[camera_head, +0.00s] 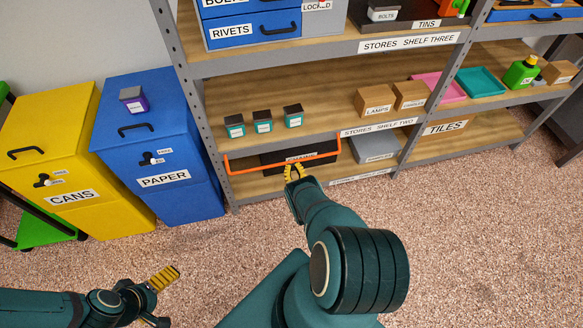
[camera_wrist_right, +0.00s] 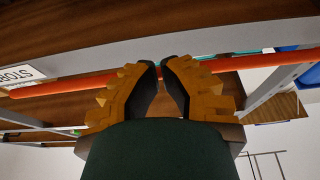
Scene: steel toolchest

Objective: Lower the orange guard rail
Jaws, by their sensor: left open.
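The orange guard rail (camera_head: 262,166) runs across the front of the lowest left shelf bay, with short side arms rising at its ends. In the right wrist view the rail (camera_wrist_right: 55,87) crosses from side to side beyond my fingers. My right gripper (camera_head: 295,167) is at the rail, near its middle. Its yellow fingers (camera_wrist_right: 163,64) stand a little apart side by side, with nothing visibly held; whether they touch the rail is unclear. My left gripper (camera_head: 168,294) is open and empty over the floor at lower left, far from the rail.
A dark box (camera_head: 275,160) sits behind the rail and a grey box (camera_head: 376,147) stands to its right. Three small jars (camera_head: 263,121) stand on the shelf above. Blue (camera_head: 150,150) and yellow (camera_head: 50,150) bins stand left. The carpet in front is clear.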

